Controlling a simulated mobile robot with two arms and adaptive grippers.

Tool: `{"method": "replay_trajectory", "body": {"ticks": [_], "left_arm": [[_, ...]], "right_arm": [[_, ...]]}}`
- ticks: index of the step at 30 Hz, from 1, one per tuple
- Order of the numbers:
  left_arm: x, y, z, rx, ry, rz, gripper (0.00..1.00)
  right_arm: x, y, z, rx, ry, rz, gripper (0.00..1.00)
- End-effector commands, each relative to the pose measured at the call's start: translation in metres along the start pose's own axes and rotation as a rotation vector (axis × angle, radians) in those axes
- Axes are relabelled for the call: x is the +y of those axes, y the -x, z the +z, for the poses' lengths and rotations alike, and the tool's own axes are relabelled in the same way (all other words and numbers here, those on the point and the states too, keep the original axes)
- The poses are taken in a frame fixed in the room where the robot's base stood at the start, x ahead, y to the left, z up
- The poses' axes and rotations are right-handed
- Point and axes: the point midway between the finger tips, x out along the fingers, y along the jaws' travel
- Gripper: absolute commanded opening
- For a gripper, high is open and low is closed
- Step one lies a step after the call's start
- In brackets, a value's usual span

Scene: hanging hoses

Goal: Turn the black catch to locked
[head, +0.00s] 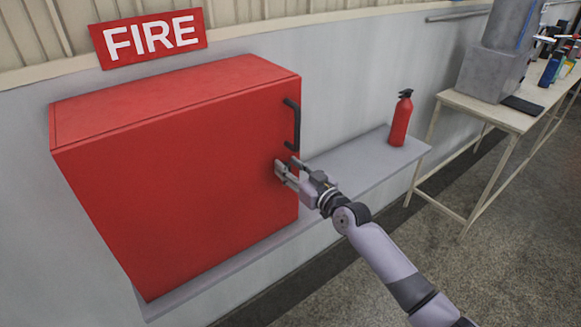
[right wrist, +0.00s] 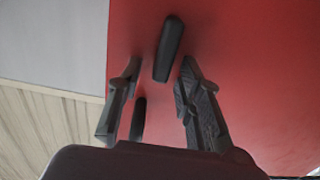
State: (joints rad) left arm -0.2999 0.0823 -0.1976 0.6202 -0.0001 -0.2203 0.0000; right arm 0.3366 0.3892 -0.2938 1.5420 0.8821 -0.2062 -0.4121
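The black catch (right wrist: 168,48) is a short bar on the red cabinet door. In the right wrist view it lies lengthwise up the picture, tilted a little, between and slightly beyond my fingertips. My right gripper (head: 285,170) is at the right side of the door, below the black handle (head: 292,124). In the right wrist view the right gripper (right wrist: 160,72) is open, one finger on each side of the catch, with gaps showing. I cannot make out the catch clearly in the head view, where the gripper covers that spot. My left gripper is not in view.
The red cabinet (head: 190,170) stands on a grey ledge (head: 350,165) under a FIRE sign (head: 153,38). A red extinguisher (head: 400,120) stands on the ledge to the right. A table (head: 500,112) with several items is farther right. The floor in front is clear.

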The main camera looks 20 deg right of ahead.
Motion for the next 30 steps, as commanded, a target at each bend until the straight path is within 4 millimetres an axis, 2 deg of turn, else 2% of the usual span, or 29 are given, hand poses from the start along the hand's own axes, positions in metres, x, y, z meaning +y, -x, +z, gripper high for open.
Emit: {"method": "replay_trajectory", "body": {"ticks": [5, 20, 30], "left_arm": [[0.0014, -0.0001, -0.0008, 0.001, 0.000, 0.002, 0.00], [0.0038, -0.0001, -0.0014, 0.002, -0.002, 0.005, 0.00], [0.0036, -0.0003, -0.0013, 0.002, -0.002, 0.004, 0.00]], "right_arm": [[-0.0001, 0.0001, -0.0001, 0.000, 0.000, 0.000, 0.33], [0.0001, 0.0004, -0.0002, 0.000, 0.000, 0.000, 0.00], [0.0003, 0.0004, -0.0002, 0.000, -0.004, 0.000, 0.00]]}}
